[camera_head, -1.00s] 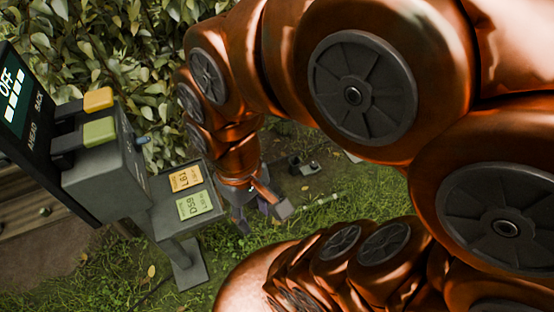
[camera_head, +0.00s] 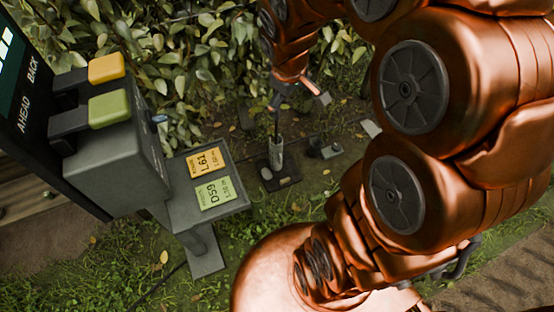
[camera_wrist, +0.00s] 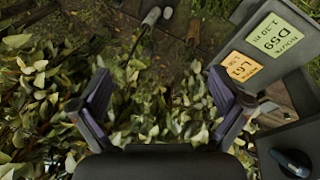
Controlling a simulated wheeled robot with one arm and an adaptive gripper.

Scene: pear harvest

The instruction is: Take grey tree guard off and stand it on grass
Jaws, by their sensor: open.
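The grey tree guard (camera_head: 277,154) is a short upright tube around a thin dark stem, standing on a dark flat base (camera_head: 284,182) in the head view. In the wrist view the guard (camera_wrist: 151,16) shows small at the top edge, with the stem running down from it. My gripper (camera_head: 298,98) is above the guard and apart from it, in front of the hedge. Its two fingers (camera_wrist: 160,95) are spread wide in the wrist view, with nothing between them but leaves behind.
A grey post with a sloped panel bearing orange and green labels (camera_head: 209,178) stands left of the guard. A grey box with yellow and green levers (camera_head: 110,106) is farther left. A leafy hedge (camera_head: 180,60) is behind. Grass (camera_head: 300,208) lies open in front.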

